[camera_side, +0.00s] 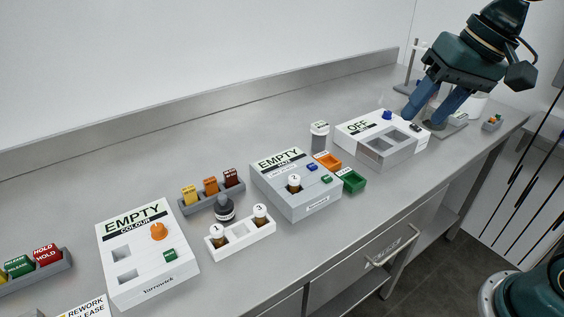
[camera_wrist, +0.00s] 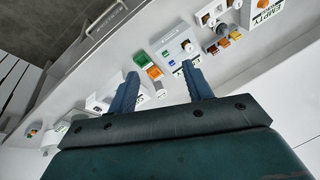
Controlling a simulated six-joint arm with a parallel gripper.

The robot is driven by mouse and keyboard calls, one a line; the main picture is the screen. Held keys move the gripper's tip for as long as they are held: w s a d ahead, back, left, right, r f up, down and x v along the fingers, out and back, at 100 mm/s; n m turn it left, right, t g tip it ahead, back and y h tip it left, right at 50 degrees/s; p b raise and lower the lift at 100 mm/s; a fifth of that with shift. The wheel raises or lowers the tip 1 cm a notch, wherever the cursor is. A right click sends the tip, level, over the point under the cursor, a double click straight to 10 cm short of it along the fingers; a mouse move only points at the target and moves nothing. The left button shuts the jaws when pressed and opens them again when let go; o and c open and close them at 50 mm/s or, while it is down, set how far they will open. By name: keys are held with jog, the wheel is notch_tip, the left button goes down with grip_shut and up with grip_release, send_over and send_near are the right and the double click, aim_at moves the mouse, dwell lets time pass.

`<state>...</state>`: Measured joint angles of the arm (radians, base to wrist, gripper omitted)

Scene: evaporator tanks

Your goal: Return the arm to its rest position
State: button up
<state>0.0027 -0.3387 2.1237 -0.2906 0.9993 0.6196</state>
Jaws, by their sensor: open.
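My gripper (camera_side: 432,107) is at the right in the side view, with its two blue fingers apart and pointing down. It is over the far end of the bench, just beyond the white box marked OFF (camera_side: 352,131). In the wrist view my gripper (camera_wrist: 163,84) shows both fingers spread with nothing held between them. Whether the fingertips touch anything cannot be told from the side view.
The steel bench (camera_side: 100,169) carries a box marked EMPTY COLOUR (camera_side: 180,272), a box marked EMPTY HAZE (camera_side: 318,204), a white vial rack (camera_side: 240,236), an orange tray (camera_side: 328,160) and a green tray (camera_side: 352,181). A stand (camera_side: 411,67) is behind my gripper.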

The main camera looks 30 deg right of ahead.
jog(key=s+d+f+n+t+h, duration=0.1)
jog(key=s+d+f+n, duration=0.3)
jog(key=s, duration=0.6)
jog(key=shift+d+f+t+h, duration=0.35)
jog(key=shift+d+t+h, duration=0.05)
